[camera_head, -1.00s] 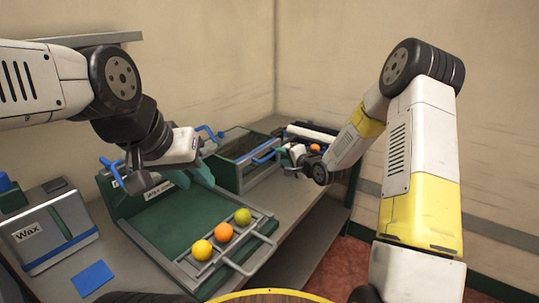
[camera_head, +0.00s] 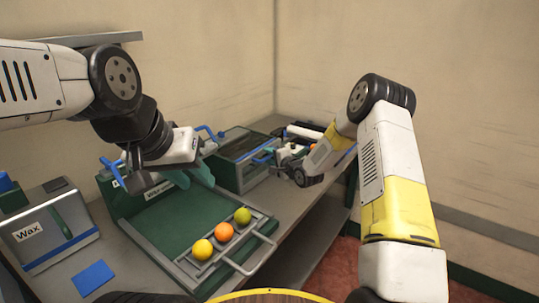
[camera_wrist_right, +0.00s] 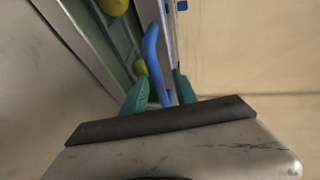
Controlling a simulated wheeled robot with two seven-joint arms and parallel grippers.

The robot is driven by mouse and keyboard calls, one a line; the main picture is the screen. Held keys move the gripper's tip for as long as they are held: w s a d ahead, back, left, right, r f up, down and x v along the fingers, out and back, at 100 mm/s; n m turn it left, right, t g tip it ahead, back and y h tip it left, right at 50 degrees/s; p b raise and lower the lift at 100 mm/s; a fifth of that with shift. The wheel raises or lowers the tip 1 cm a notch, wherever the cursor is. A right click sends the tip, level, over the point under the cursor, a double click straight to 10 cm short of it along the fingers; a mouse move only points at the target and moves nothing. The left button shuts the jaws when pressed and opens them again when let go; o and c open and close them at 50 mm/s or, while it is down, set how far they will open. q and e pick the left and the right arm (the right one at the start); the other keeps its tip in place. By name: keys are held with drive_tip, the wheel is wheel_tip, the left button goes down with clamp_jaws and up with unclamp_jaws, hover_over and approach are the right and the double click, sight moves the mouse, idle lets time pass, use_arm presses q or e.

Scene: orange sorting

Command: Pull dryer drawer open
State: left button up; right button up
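The dryer seems to be the grey-green box (camera_head: 236,176) with a dark top panel at the back of the bench. A blue handle (camera_head: 263,154) stands out from its right side. My right gripper (camera_head: 277,157) is at that handle. In the right wrist view, its teal fingers (camera_wrist_right: 159,92) stand apart on either side of the blue handle (camera_wrist_right: 151,48); firm contact is not clear. Whether the drawer has shifted cannot be told. My left gripper (camera_head: 194,176) hangs over the green machine with its teal fingers apart and empty.
A yellow, an orange and a green fruit (camera_head: 243,216) lie on a railed rack at the front of the green tray (camera_head: 170,216). The Wax box (camera_head: 48,234) and a blue pad (camera_head: 93,277) are at left.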

clamp_jaws()
idle(1.4)
